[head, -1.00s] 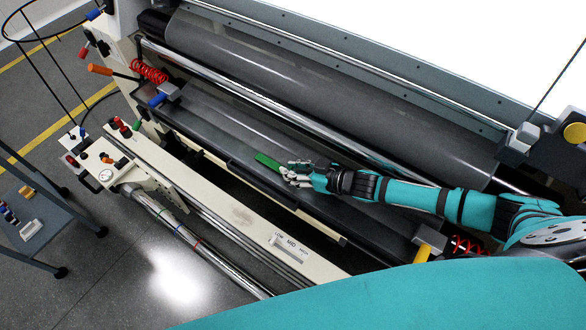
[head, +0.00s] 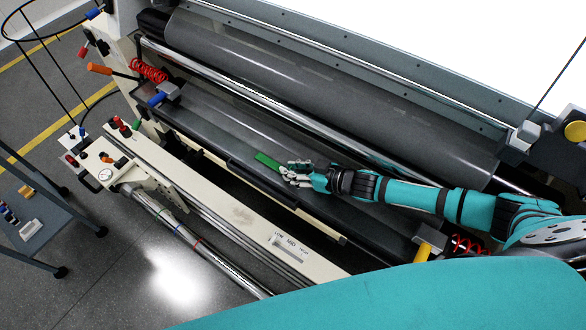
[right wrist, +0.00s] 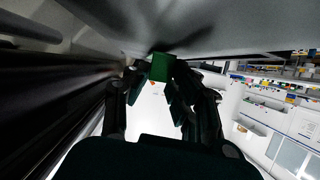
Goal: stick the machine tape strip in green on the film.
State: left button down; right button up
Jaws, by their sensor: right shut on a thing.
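The green tape strip (head: 267,161) lies along the dark film surface (head: 225,125) in front of the rollers in the head view. My right gripper (head: 291,172) is shut on the strip's right end. In the right wrist view the green strip (right wrist: 161,67) shows between the fingertips of my right gripper (right wrist: 158,82), close to the grey surface with a dark shadow beside it. I cannot tell whether the strip's whole length touches the film. My left gripper is not in view.
A large dark roller (head: 330,90) and a chrome bar (head: 260,94) run behind the strip. A cream machine rail (head: 235,215) runs in front. Red coils (head: 149,71) and a blue handle (head: 157,99) stand at the left end. A grey cart (head: 40,215) stands at far left.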

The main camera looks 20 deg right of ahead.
jog(key=shift+r+p, duration=0.15)
jog(key=shift+p, duration=0.15)
jog(key=o, duration=0.8)
jog(key=shift+d, duration=0.1)
jog(key=shift+s+d+r, duration=0.1)
jog(key=shift+s+d, duration=0.1)
jog(key=shift+s, duration=0.05)
jog(key=v, duration=1.1)
jog(key=shift+s, duration=0.1)
